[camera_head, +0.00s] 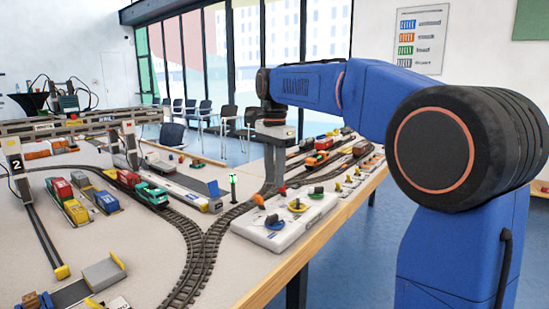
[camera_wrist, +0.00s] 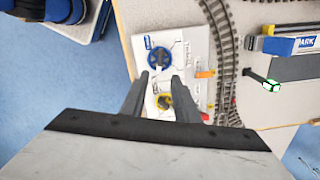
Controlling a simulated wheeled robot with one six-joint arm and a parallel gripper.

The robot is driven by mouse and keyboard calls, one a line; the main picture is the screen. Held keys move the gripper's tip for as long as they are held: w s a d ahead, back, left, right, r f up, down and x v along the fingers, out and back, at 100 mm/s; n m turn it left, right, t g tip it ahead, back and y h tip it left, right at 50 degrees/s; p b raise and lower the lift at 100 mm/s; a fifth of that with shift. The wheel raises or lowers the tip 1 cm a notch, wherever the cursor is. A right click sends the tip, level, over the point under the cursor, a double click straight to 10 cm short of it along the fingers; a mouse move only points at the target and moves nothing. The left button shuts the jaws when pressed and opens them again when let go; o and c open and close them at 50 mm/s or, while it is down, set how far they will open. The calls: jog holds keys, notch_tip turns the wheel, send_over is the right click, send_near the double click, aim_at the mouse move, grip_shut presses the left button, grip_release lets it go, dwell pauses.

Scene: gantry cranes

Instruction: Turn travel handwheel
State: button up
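The white control panel (camera_head: 262,240) lies near the table's edge in the head view. It carries a blue handwheel (camera_head: 274,222), a yellow one (camera_head: 297,206) and a green one (camera_head: 316,192). In the wrist view the blue handwheel (camera_wrist: 158,59) has lettering beside it that seems to read TRAVEL; the yellow handwheel (camera_wrist: 164,101) appears between my fingers. My gripper (camera_wrist: 161,77) is open and empty, its fingertips pointing down at the panel. In the head view my gripper (camera_head: 274,182) is above the panel's back part. Whether it touches a wheel cannot be told.
An orange lever (camera_head: 258,198) and a red lever (camera_head: 282,189) stand at the panel's track side. Curved railway track (camera_head: 205,245) runs close beside it. A green signal (camera_head: 233,186) stands near. The model crane (camera_head: 75,125) is at far left.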

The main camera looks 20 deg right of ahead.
jog(key=shift+r, duration=2.65)
